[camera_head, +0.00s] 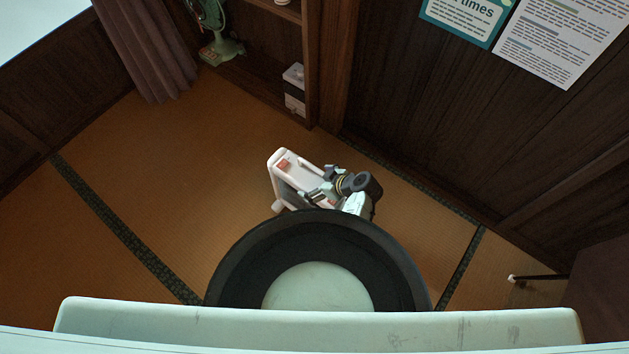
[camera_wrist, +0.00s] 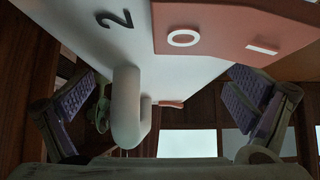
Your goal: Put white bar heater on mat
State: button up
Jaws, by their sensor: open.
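The white bar heater (camera_head: 279,167) stands on the floor near the middle of the head view, partly hidden by my arm. In the wrist view its white top (camera_wrist: 200,85) fills the upper part, with a "2" mark and a pink panel (camera_wrist: 225,28) carrying "O" and "I" marks. A white curved handle (camera_wrist: 128,105) sticks out between my fingers. My gripper (camera_head: 318,192) is at the heater's right side in the head view. In the wrist view my gripper (camera_wrist: 168,100) is open, its purple-padded fingers apart on both sides of the handle. No separate mat stands out; the floor is tatami (camera_head: 160,160) with dark borders.
A green fan (camera_head: 220,45) and a small white-and-dark box (camera_head: 294,88) stand by the wooden shelf post (camera_head: 325,60) at the back. A brown curtain (camera_head: 150,50) hangs at the upper left. A wooden wall (camera_head: 430,110) bounds the right. Floor to the left is clear.

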jog(key=v, duration=1.1)
jog(key=shift+b, duration=0.4)
